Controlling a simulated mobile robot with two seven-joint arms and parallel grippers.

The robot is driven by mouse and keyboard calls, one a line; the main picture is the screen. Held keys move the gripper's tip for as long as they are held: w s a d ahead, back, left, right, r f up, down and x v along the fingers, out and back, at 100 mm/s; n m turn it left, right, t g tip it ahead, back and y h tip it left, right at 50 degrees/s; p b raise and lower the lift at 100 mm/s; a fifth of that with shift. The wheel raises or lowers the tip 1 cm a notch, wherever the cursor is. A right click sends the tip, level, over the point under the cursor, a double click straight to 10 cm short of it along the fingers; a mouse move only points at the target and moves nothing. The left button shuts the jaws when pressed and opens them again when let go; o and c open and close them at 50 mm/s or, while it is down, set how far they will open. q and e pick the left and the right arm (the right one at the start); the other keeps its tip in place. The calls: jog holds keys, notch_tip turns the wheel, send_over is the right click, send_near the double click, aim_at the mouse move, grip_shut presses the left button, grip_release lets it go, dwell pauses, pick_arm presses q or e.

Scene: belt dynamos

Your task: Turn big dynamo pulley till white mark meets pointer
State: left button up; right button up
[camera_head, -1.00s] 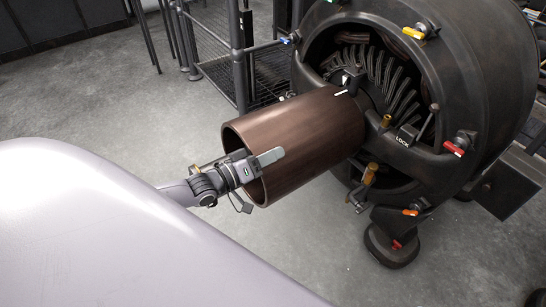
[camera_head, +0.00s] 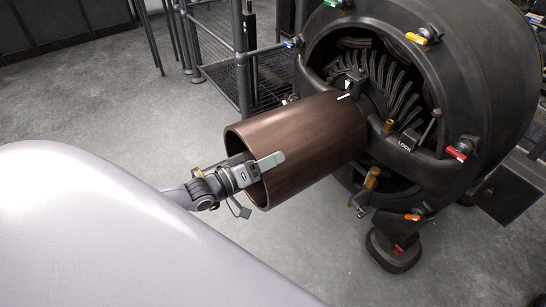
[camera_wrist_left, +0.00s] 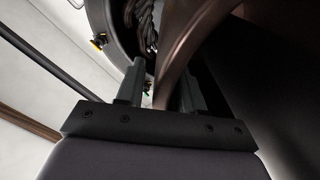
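The big pulley (camera_head: 310,145) is a brown, hollow cylinder sticking out from the dark dynamo (camera_head: 480,80). A short white mark (camera_head: 343,97) shows at the pulley's far upper edge. A dark pointer (camera_head: 354,84) with a pale tip stands just above it, and a small offset shows between them. My left gripper (camera_head: 268,163) is at the pulley's near open end, one finger lying outside against the view of its side. In the left wrist view, the pulley rim (camera_wrist_left: 172,80) passes between my open fingers (camera_wrist_left: 160,92), close to the right one, with a gap at the left one. My right gripper is out of view.
A lever labelled LOCK (camera_head: 406,144) is on the dynamo's front. Coloured handles, including a red one (camera_head: 457,153) and a yellow one (camera_head: 416,38), stick out around the housing. A mesh platform with railings (camera_head: 243,60) stands behind the pulley. Bare floor lies at the left.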

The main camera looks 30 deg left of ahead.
pick_arm(q)
jog(key=p+v, duration=0.1)
jog(key=v, duration=0.5)
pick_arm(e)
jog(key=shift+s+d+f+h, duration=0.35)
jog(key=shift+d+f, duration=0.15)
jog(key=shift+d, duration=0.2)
